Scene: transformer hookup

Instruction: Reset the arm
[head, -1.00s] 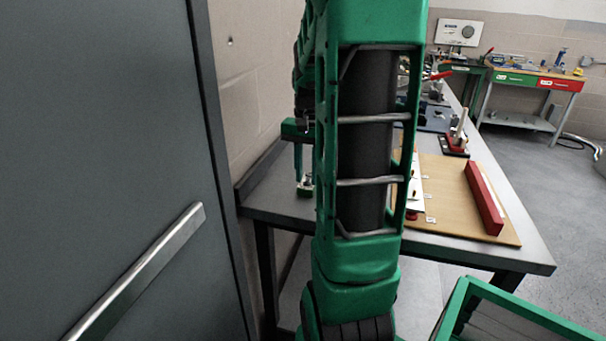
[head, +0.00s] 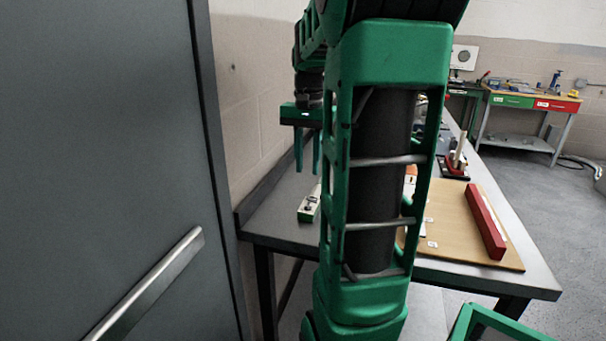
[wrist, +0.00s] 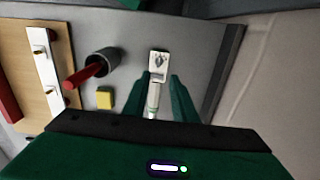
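My gripper (head: 306,152) hangs fingers down above the left end of the workbench, mostly beside my green arm. Its two green fingers stand apart with nothing gripped between them. In the wrist view my gripper (wrist: 160,88) shows a clear gap. Beyond that gap a small pale device (wrist: 159,66) with a grey shaft lies on the bench. In the head view what looks like the same pale and green device (head: 309,204) lies below the fingers, apart from them. My own arm hides the middle of the bench.
A dark cup (wrist: 102,62) holds a red-handled tool, with a yellow block (wrist: 105,98) beside it. A white strip with brass posts (wrist: 43,65) sits on the wooden board (head: 455,240), which also bears a red bar (head: 484,222). A grey door (head: 100,150) and wall close off the left.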

